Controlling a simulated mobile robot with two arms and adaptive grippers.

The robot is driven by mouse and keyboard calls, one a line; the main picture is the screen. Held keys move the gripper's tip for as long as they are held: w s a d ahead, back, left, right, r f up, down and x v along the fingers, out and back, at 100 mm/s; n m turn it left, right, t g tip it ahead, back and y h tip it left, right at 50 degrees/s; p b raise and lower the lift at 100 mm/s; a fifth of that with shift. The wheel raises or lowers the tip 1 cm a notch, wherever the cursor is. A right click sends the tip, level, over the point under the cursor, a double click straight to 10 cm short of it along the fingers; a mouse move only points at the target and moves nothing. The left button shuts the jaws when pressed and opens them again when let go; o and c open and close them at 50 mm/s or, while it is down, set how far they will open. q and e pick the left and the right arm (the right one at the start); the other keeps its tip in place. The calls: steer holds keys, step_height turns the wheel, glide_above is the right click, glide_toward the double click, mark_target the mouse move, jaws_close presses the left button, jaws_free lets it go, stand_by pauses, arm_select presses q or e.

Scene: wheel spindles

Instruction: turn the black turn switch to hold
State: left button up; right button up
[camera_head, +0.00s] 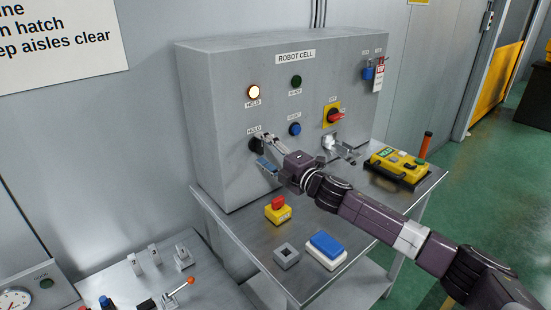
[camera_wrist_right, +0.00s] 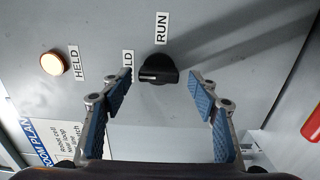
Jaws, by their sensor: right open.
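The black turn switch (camera_wrist_right: 158,69) is on the grey panel, between the spread fingers of my right gripper (camera_wrist_right: 160,82) in the right wrist view. Its handle lies across that picture, with a pale mark near its left end. The HOLD label (camera_wrist_right: 128,63) is to its left, partly hidden by a finger; the RUN label (camera_wrist_right: 162,28) is above it. In the head view the switch (camera_head: 255,145) is partly covered by my right gripper (camera_head: 265,151). The gripper is open, and no finger visibly touches the switch. My left gripper is not in view.
The HELD lamp (camera_head: 254,92) glows on the ROBOT CELL panel (camera_head: 212,130); the green lamp (camera_head: 296,82) looks dark. A blue button (camera_head: 295,129) and a red-yellow rotary switch (camera_head: 334,115) are to the right. Several devices stand on the table below.

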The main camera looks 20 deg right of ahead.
steer(key=v, duration=1.1)
steer(key=shift+s+r, duration=0.1)
steer(key=shift+s, duration=0.05)
